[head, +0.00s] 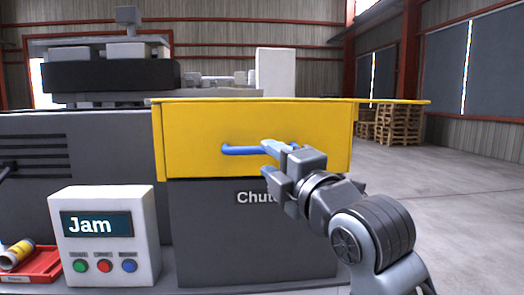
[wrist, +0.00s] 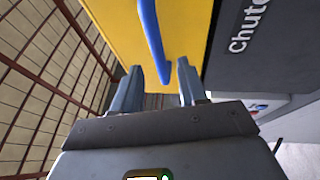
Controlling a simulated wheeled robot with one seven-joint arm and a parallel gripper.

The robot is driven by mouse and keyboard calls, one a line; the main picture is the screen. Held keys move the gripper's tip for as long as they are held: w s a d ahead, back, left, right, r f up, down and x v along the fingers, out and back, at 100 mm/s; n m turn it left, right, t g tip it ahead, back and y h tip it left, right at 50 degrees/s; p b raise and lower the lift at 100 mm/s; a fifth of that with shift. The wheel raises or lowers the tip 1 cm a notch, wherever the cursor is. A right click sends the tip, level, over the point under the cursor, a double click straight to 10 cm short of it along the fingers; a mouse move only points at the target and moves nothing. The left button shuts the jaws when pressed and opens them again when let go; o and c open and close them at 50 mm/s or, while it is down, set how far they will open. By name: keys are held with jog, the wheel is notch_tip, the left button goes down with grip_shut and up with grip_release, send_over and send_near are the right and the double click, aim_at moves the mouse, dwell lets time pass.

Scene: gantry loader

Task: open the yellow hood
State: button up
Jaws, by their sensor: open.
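The yellow hood (head: 200,125) sits on top of the dark chute cabinet (head: 230,230) and looks closed in the head view. A blue bar handle (head: 240,150) runs across its front face. My gripper (head: 272,160) is at the right part of the handle and hides its right end. In the wrist view the hood (wrist: 115,30) fills the upper middle. The blue handle (wrist: 152,40) comes down toward the gap between the two fingers of my gripper (wrist: 160,85). The jaws are apart. I cannot tell whether they touch the handle.
A white control box (head: 105,260) with a "Jam" display and several buttons stands left of the cabinet. A red tray (head: 40,268) with a yellow roll (head: 16,255) is at far left. Wooden pallets (head: 392,125) stand far back right. The floor at right is clear.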

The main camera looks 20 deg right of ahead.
aim_at(261, 152)
jog(key=shift+p+x, duration=0.35)
jog(key=shift+x, duration=2.4)
jog(key=shift+c, duration=0.2)
grip_shut()
